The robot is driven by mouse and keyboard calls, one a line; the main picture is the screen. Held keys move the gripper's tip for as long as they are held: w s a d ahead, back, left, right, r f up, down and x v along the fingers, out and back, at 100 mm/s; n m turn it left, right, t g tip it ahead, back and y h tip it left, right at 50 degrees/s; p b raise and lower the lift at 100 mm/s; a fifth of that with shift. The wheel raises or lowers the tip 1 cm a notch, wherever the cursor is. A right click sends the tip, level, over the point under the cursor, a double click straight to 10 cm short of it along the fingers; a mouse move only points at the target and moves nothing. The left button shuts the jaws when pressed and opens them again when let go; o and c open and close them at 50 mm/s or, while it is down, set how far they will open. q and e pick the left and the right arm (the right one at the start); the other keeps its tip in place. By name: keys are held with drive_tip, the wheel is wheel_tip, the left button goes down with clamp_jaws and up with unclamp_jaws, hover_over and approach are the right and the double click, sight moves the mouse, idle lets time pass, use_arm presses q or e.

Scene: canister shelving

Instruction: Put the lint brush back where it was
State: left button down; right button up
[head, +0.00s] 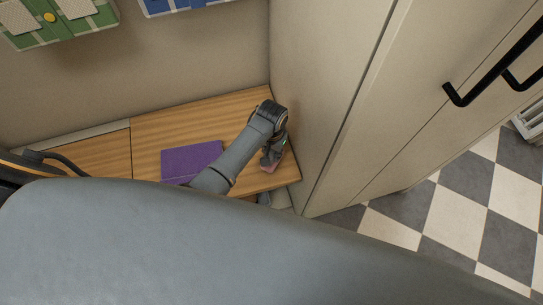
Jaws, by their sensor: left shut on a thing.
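My left gripper (270,162) is shut at the right end of a wooden surface, close to a tall beige cabinet. A small pinkish piece (271,169) shows at its fingertips and seems to be the held lint brush. It is too small and too covered by the fingers to make out its shape. I cannot tell whether it touches the wood. My right gripper is not in view.
A purple book (190,160) lies on the wooden surface (160,128), left of my left arm. The tall beige cabinet (335,110) with black handles (490,78) bounds the right side. Green (55,22) and blue (180,5) boxes are at the upper left. The wood behind the book is clear.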

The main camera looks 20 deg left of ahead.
sight(271, 152)
use_arm(q)
drive_tip(key=shift+s+f, duration=0.1)
drive_tip(key=shift+f, duration=0.95)
drive_tip(key=shift+f, duration=0.1)
drive_tip(key=c, duration=1.1)
unclamp_jaws()
wheel_tip(271, 152, up, 12)
drive_tip(key=p, duration=0.2)
drive_tip(key=shift+p, duration=0.3)
